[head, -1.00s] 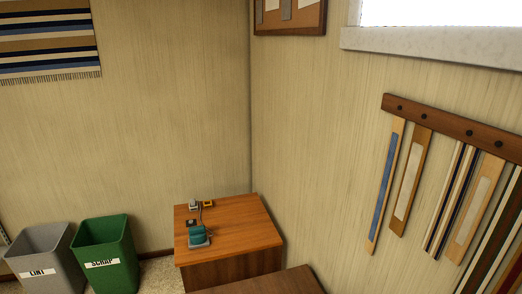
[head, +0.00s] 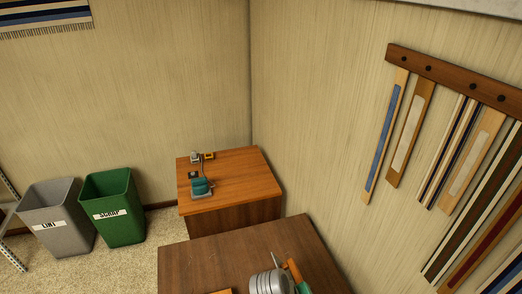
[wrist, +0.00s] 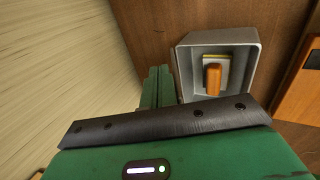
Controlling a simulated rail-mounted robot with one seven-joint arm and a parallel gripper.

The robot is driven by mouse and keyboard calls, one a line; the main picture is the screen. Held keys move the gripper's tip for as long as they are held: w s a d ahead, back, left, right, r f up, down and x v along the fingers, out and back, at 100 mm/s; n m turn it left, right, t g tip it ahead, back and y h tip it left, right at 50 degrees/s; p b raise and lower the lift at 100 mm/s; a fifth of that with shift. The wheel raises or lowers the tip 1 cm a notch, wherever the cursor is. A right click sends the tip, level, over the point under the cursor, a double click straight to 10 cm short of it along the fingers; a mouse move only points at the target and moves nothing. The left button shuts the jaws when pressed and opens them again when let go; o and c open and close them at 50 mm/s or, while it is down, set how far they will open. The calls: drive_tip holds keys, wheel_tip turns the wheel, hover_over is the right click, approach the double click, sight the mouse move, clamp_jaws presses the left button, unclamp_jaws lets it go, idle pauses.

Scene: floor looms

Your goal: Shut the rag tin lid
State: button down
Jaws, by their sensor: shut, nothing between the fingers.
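In the wrist view my green gripper (wrist: 158,76) has its two fingers together, with nothing between them. Just right of the fingers is an open-topped grey box (wrist: 252,42) on brown wood, holding an orange block-like item (wrist: 213,78) and something pale yellow. I cannot tell which of these is the rag tin, and no lid is clearly seen.
A smaller wooden table (head: 245,178) behind bears a teal device (head: 201,187). A grey LINT bin (head: 60,235) and a green SCRAP bin (head: 122,228) stand on the left floor. Wooden slats (head: 410,135) hang on the right wall.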

drive_tip(key=shift+s+a+f, duration=0.3)
drive_tip(key=shift+a+f, duration=0.3)
drive_tip(key=shift+a, duration=0.25)
drive_tip(key=shift+r, duration=0.1)
drive_tip(key=p+v, duration=0.2)
drive_tip(key=v, duration=0.1)
drive_tip(key=p+v, duration=0.2)
drive_tip(key=p, duration=0.1)
drive_tip(key=shift+s+a+r+p, duration=0.15)
drive_tip(key=shift+a+p, duration=0.15)
drive_tip(key=shift+a, duration=0.3)
